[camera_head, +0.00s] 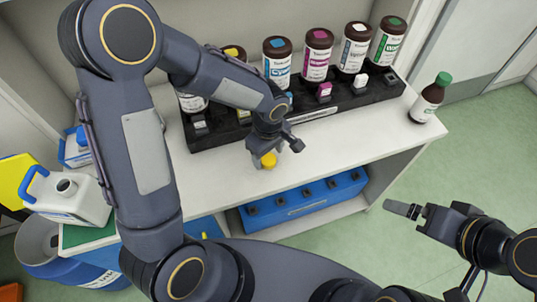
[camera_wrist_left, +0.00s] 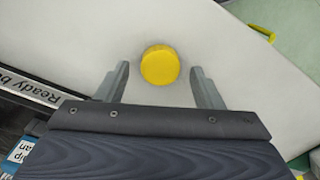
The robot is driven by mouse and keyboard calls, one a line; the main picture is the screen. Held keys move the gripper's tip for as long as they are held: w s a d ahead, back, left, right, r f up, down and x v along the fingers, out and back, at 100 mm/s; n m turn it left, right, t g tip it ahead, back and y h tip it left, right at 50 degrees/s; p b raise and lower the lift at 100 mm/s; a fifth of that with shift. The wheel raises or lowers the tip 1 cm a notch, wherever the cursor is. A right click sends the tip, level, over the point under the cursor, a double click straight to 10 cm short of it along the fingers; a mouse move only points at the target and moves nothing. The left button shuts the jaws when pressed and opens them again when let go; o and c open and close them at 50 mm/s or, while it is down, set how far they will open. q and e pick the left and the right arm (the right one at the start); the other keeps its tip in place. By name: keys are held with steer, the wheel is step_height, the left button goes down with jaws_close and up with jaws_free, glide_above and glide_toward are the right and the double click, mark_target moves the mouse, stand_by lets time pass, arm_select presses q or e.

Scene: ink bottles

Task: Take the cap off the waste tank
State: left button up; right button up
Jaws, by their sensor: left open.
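A round yellow cap (camera_head: 268,160) lies on the white counter in front of the bottle rack. My left gripper (camera_head: 272,150) is open above it. In the left wrist view the yellow cap (camera_wrist_left: 160,65) shows between the spread fingers, with clear gaps on both sides. A white tank with a blue handle (camera_head: 75,200) stands at the left, its neck bare and uncapped. I take it to be the waste tank. My right gripper (camera_head: 405,210) is over the floor at the right, far from the cap; its finger opening is unclear.
A black rack (camera_head: 345,98) holding several ink bottles stands along the back of the counter (camera_head: 350,140). A brown bottle with a green cap (camera_head: 428,98) stands at the right end. A blue crate (camera_head: 310,200) sits on the shelf below. A blue drum (camera_head: 65,265) is lower left.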

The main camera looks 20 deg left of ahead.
mark_target(268, 159)
arm_select(q)
step_height(268, 159, up, 11)
steer(key=shift+f, duration=0.2)
steer(key=s+a+r+m+t+h, duration=0.2)
steer(key=s+a+r+m, duration=0.1)
steer(key=s, duration=0.5)
steer(key=s+a+r+m+t+h, duration=0.1)
steer(key=s+a+r+m+t, duration=0.2)
steer(key=s+a+m, duration=0.3)
steer(key=shift+s+m+t+h, duration=0.3)
steer(key=shift+s+m+h, duration=0.1)
steer(key=shift+s, duration=0.75)
steer(key=shift+a, duration=0.1)
